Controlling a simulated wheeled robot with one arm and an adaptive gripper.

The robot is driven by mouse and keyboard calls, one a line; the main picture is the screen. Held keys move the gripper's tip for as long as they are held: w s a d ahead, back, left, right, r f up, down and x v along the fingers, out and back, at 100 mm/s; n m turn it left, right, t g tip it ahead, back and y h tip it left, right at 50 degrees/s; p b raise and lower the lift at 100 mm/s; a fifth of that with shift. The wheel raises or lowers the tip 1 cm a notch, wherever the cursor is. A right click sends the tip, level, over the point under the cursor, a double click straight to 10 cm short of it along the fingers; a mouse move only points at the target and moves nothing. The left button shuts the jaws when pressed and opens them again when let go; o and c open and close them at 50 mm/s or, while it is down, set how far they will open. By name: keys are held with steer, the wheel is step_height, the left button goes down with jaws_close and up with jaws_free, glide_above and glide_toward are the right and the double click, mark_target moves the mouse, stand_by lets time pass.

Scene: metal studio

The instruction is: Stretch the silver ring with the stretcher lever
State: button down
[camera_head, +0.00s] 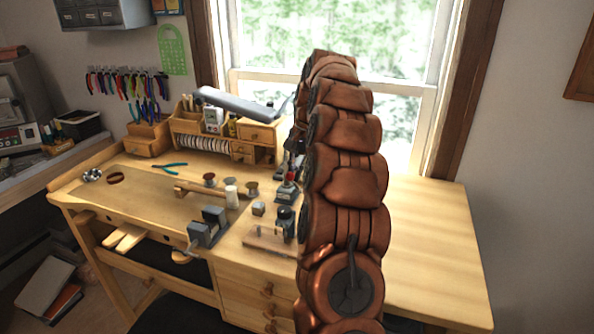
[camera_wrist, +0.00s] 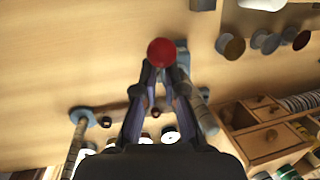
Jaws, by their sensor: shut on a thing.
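My gripper (camera_wrist: 160,72) is shut on the stretcher lever at its red ball knob (camera_wrist: 161,52), which shows between and just beyond the fingertips in the wrist view. A grey stepped post (camera_wrist: 201,116) stands just right of the fingers there. In the head view the stretcher (camera_head: 286,191), with a dark grey base and some red on it, stands on the bench, partly hidden behind my arm. My gripper is mostly hidden by the arm in that view. I cannot make out the silver ring in either view.
A small bench vise (camera_head: 208,227) and a wooden board with a dark tool (camera_head: 268,240) stand at the bench's front. A wooden drawer organizer (camera_head: 255,134) is behind; its drawers (camera_wrist: 262,135) show in the wrist view. The bench's right end (camera_head: 430,235) is clear.

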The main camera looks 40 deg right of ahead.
steer(key=shift+w+a+f, duration=0.1)
steer(key=shift+w, duration=0.2)
steer(key=c, duration=1.5)
jaws_free()
steer(key=shift+w+f, duration=0.1)
steer(key=shift+w, duration=0.1)
steer(key=o, duration=0.5)
steer(key=shift+s, duration=0.2)
steer(key=shift+c, duration=0.2)
